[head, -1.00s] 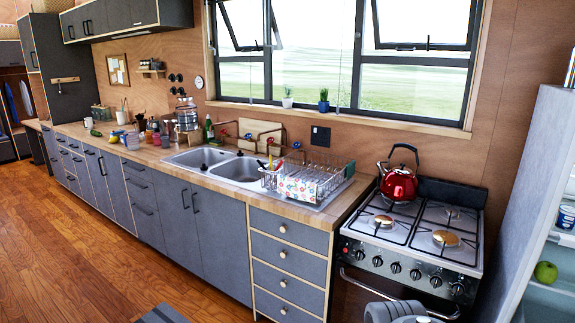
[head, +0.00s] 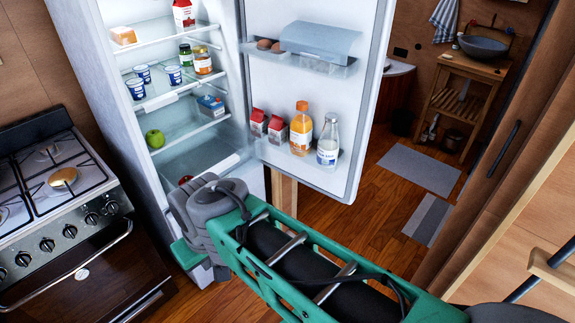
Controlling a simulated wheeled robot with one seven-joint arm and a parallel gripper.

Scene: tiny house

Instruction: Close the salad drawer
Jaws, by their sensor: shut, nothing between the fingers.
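The salad drawer (head: 198,158) is the clear bin at the bottom of the open fridge in the head view. Its pale front edge shows just behind my arm, and a small red item sits low in it. My arm covers its lower part, so I cannot tell how far it stands out. My green and grey arm crosses from the lower right to just in front of the fridge's base. The arm bends down there, and no gripper fingers can be made out.
The fridge door (head: 340,160) stands open to the right, with bottles and cartons in its racks. Fridge shelves hold a green apple (head: 155,138), cups and jars. The stove (head: 70,220) is close on the left. Wooden floor (head: 312,206) shows beyond the door.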

